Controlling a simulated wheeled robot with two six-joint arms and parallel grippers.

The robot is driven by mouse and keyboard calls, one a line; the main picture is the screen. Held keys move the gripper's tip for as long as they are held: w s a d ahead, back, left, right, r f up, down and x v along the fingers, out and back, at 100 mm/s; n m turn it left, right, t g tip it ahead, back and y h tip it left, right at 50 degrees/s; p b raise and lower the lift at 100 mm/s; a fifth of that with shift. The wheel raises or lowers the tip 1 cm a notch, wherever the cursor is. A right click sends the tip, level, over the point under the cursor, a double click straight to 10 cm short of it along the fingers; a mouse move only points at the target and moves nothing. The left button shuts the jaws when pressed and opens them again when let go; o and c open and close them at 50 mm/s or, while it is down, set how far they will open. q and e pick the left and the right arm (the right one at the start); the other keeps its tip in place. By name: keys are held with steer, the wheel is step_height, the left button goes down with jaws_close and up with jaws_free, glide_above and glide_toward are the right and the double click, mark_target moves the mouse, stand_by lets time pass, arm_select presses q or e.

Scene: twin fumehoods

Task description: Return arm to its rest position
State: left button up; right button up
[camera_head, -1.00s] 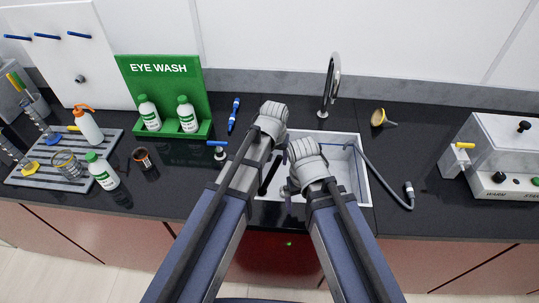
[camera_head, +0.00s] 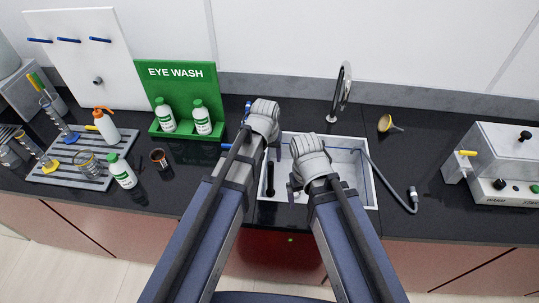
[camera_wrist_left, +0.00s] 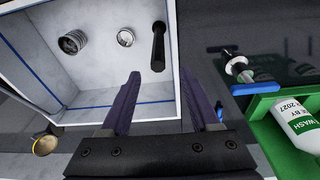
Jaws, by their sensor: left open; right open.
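My left gripper (camera_head: 276,152) hangs at the left edge of the sink in the head view, its fingers mostly hidden by the wrist. In the left wrist view its two dark purple fingers (camera_wrist_left: 163,108) are apart with nothing between them, above the sink's rim. My right gripper (camera_head: 292,188) is over the sink; its dark fingertips show below the grey wrist, and I see nothing held. Both arms reach forward side by side.
The white sink (camera_head: 368,188) holds a black rod-like object (camera_head: 270,180). A tall faucet (camera_head: 342,88) stands behind it. The green eye wash stand (camera_head: 180,73) with bottles is close left of my left wrist. A hose (camera_head: 388,187) and a white device (camera_head: 505,150) are to the right.

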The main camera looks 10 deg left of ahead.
stand_by(0.3)
arm_select(q)
steer(key=s+m, duration=0.1)
steer(key=s, duration=0.4)
steer(key=s+m+g+y, duration=0.1)
steer(key=s, duration=0.4)
steer(key=s+m+g, duration=0.1)
steer(key=s, duration=0.4)
steer(key=shift+s+d+f+y, duration=0.1)
steer(key=shift+d+y, duration=0.05)
steer(key=shift+y, duration=0.25)
